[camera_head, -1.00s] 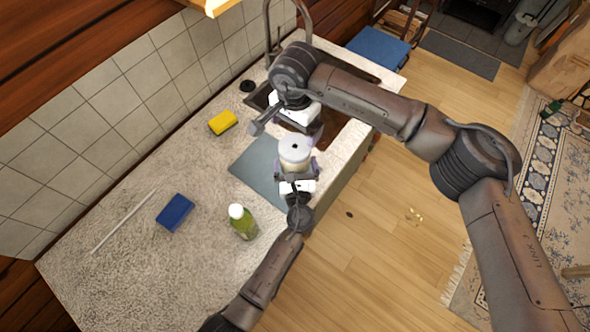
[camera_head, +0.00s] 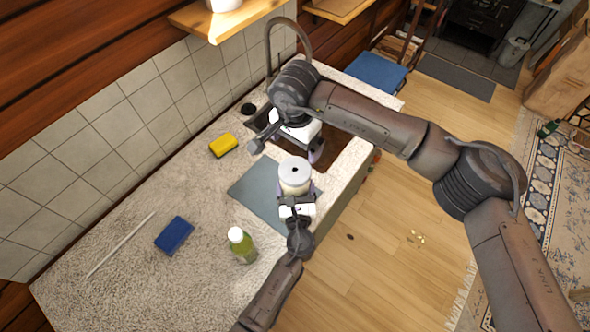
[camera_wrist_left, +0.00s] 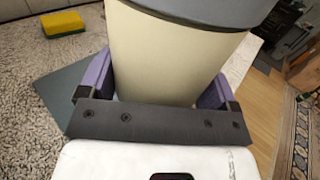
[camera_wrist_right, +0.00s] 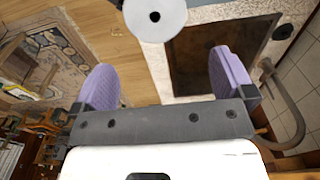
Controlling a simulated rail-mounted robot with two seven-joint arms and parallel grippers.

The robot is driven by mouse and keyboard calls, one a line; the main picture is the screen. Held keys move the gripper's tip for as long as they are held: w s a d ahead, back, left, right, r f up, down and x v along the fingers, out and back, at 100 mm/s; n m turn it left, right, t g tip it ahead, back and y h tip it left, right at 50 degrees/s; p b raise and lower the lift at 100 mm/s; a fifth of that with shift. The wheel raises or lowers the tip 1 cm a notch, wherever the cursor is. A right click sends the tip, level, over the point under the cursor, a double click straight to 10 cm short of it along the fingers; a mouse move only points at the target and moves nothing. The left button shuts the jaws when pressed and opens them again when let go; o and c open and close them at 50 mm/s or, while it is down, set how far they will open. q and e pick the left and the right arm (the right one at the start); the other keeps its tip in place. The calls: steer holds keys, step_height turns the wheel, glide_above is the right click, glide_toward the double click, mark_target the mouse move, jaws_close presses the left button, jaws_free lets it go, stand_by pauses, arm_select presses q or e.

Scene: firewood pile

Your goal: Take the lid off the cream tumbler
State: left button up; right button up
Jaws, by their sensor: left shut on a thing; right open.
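The cream tumbler (camera_head: 295,186) stands upright by the counter's front edge, with its grey-white lid (camera_head: 294,170) on top; the lid has a dark hole in the middle. My left gripper (camera_head: 296,197) is shut on the tumbler's body, and in the left wrist view the purple fingers flank the cream wall (camera_wrist_left: 165,55). The lid's lower edge shows above it. My right gripper (camera_head: 313,150) is open and empty, beyond the tumbler over the sink side. In the right wrist view its purple fingers (camera_wrist_right: 165,80) are apart, with the lid (camera_wrist_right: 155,17) ahead of them.
A blue-grey mat (camera_head: 257,190) lies under and left of the tumbler. A green bottle with a white cap (camera_head: 242,246), a blue sponge (camera_head: 174,235), a yellow sponge (camera_head: 223,144) and a thin stick (camera_head: 120,244) lie on the counter. The sink (camera_head: 335,143) and tall faucet (camera_head: 268,45) are behind.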

mark_target(295, 190)
steer(key=m, duration=0.4)
steer(key=d+m+h, duration=0.1)
steer(key=m, duration=0.2)
steer(key=shift+d+f, duration=0.1)
steer(key=shift+f, duration=0.3)
steer(key=m, duration=0.4)
steer(key=shift+s+f, duration=0.15)
steer(key=shift+f, duration=0.15)
steer(key=m, duration=0.6)
steer(key=shift+s+a+f, duration=0.15)
steer(key=shift+a+f, duration=0.05)
step_height(295, 190, down, 8)
steer(key=a+m+y, duration=0.1)
steer(key=m, duration=1.8)
steer(key=shift+s, duration=0.1)
